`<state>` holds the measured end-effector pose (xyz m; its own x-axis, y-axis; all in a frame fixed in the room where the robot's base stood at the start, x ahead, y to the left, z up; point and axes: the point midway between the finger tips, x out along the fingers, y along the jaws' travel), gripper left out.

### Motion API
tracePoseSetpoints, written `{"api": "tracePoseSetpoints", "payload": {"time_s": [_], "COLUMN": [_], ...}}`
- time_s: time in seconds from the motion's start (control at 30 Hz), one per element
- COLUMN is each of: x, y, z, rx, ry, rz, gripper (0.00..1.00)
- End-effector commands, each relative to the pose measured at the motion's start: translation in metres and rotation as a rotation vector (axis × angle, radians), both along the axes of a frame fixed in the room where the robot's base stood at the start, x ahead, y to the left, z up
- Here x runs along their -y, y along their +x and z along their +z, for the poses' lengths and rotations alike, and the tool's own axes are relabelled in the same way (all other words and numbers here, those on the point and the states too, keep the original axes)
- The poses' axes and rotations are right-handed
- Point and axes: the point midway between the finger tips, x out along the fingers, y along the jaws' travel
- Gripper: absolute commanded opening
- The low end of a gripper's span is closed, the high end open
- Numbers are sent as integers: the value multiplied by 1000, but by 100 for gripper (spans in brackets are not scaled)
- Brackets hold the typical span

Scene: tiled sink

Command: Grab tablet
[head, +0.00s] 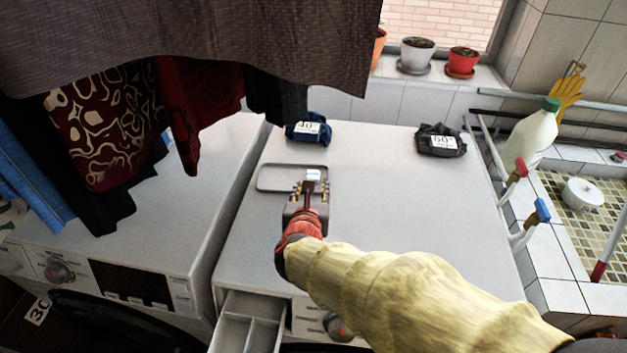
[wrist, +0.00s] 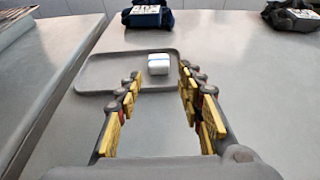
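The wrist view shows the tablet (wrist: 158,64) toward the right part of the tray (wrist: 100,72). My gripper (head: 308,188) is just on the near side of the tablet. In the wrist view my gripper (wrist: 158,82) is open, with its yellow-padded fingers wide apart. Nothing is between the fingers, and the tablet shows beyond them, about midway between the tips.
A dark blue bundle labelled 40 (head: 308,130) and a black bundle labelled 60 (head: 441,141) sit farther back on the machine. Hanging clothes (head: 190,60) cover the upper left. An open drawer (head: 247,322) juts out at the front. A white bottle (head: 530,135) stands at right.

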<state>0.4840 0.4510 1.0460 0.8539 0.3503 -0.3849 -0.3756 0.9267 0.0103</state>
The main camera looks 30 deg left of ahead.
Motion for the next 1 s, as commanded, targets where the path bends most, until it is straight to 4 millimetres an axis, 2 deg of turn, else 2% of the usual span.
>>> {"api": "tracePoseSetpoints", "payload": {"time_s": [0.1, 0.37, 0.7, 0.93, 1.0], "x": [-9, -15, -28, -29, -29], "y": [5, 25, 63, 65, 65], "z": [-7, -14, -30, -31, -32], "rx": [8, 7, 6, 4, 3], "ry": [-13, -11, -9, -11, -12], "rz": [18, 17, 15, 16, 16], "gripper": [38, 38, 38, 38, 35]}}
